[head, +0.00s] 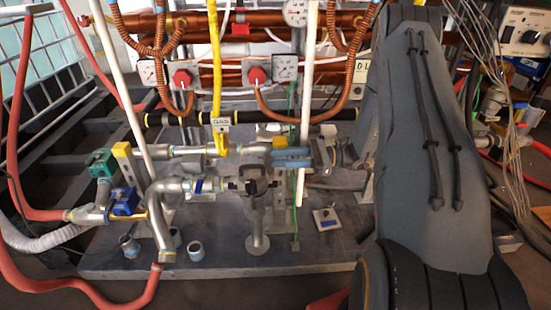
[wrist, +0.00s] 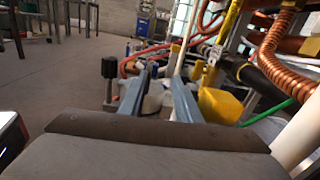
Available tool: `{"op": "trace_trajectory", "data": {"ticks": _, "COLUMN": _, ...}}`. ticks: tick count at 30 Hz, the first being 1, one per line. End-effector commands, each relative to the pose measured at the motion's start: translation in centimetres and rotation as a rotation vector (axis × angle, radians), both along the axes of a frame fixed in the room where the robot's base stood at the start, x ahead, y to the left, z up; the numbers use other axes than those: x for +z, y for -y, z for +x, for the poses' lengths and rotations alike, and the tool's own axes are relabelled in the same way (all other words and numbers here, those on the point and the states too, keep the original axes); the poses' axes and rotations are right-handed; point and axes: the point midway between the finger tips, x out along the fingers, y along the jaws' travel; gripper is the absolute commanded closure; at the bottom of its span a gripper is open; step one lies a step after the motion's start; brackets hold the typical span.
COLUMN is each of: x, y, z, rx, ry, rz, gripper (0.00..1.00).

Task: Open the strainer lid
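The strainer (head: 257,218) is a grey metal body hanging from the horizontal pipe at the middle of the bench in the head view. Its lid (head: 253,186) is on top, with dark lugs sticking out to both sides. My gripper (head: 273,158) shows as two blue-grey fingers pointing left, just above and right of the lid, apart from it as far as I can tell. In the wrist view my gripper (wrist: 165,70) has its fingers spread, with pale metal parts beyond and between them. A dark block (wrist: 109,67) stands left of the fingers; I cannot tell if it belongs to the lid.
A yellow part (wrist: 220,105) is close right of the fingers. A blue valve (head: 125,201) and loose fittings (head: 196,251) are left. The bench plate (head: 315,255) is clear in front.

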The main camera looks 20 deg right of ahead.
Motion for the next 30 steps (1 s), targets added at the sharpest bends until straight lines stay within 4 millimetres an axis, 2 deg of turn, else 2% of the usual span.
{"op": "trace_trajectory", "data": {"ticks": 18, "x": 0.0, "y": 3.7, "z": -1.2, "rx": 0.0, "ry": -0.001, "rz": 0.0, "gripper": 0.7}}
{"op": "trace_trajectory", "data": {"ticks": 30, "x": 0.0, "y": 4.0, "z": -1.4, "rx": 0.001, "ry": -0.001, "rz": 0.0, "gripper": 0.7}}
